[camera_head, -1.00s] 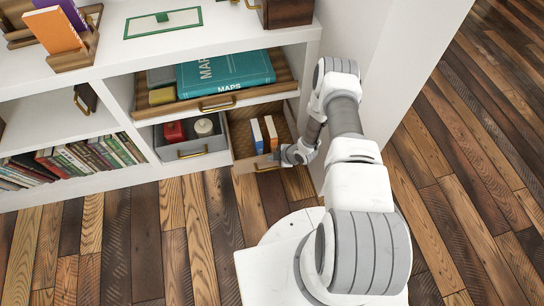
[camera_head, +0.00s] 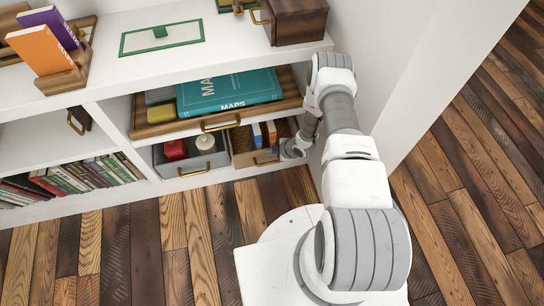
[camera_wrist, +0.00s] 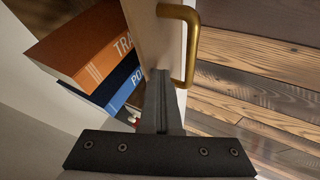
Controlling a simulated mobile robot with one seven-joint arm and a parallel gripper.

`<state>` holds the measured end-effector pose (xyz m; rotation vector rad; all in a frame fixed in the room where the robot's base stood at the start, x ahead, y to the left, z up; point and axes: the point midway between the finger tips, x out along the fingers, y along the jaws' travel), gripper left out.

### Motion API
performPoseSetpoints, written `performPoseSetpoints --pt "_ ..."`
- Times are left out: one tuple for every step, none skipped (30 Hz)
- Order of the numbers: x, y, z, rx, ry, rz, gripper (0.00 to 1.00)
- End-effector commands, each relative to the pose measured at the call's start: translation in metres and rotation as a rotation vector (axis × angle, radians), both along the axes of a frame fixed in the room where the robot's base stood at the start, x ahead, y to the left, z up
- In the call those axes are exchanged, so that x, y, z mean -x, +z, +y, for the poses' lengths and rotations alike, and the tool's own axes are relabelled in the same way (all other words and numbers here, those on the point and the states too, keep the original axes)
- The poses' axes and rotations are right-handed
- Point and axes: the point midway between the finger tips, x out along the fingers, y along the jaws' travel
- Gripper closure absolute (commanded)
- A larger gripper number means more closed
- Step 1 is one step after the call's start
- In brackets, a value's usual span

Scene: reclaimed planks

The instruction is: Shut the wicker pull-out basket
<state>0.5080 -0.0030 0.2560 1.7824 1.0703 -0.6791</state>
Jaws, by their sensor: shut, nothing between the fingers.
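The wicker pull-out basket (camera_head: 243,159) is in the bottom right of the white shelf unit, with a brass handle (camera_head: 266,162) on its front. It is most of the way in, and an orange book (camera_head: 271,132) and a blue book (camera_head: 257,135) in it still show over the front. The wrist view shows the basket's pale front panel (camera_wrist: 155,45) and its handle (camera_wrist: 192,45) close up. My gripper (camera_head: 281,153) is shut and empty at the right end of the front. Its fingertips (camera_wrist: 163,78) appear to be against the panel; exact contact is unclear.
A grey bin (camera_head: 178,172) with red and white items sits left of the basket. A wooden tray (camera_head: 150,130) with a teal maps book is just above. The white side wall (camera_head: 380,70) rises close to my arm on the right. The plank floor in front is clear.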

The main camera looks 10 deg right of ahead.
Motion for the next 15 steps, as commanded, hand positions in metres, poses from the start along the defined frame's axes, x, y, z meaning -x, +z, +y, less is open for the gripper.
performPoseSetpoints --pt "-0.006 -0.001 0.0 0.0 0.001 -0.004 1.0" --pt "-0.009 0.0 0.0 0.001 0.0 -0.003 1.0" --pt "-0.012 -0.001 0.0 0.0 0.0 -0.002 1.0" --pt "-0.014 0.0 0.0 0.0 0.0 -0.002 1.0" --pt "-0.016 0.0 0.0 0.001 0.001 -0.003 1.0" --pt "-0.019 0.0 0.0 0.001 0.001 -0.003 1.0" --pt "-0.021 0.0 0.0 0.001 0.0 -0.002 1.0" --pt "-0.023 0.0 0.0 0.001 0.0 -0.001 1.0" --pt "-0.024 0.0 0.0 0.001 0.001 -0.002 1.0" --pt "-0.026 0.0 0.0 0.0 0.0 -0.001 1.0" --pt "-0.027 0.0 0.0 0.0 0.0 -0.001 1.0" --pt "-0.028 0.0 0.0 0.0 -0.001 -0.002 1.0" --pt "-0.029 0.0 0.0 0.0 -0.002 -0.001 1.0" --pt "-0.03 0.0 0.0 0.0 -0.002 -0.001 1.0" --pt "-0.031 0.0 0.0 0.0 -0.001 -0.003 1.0"
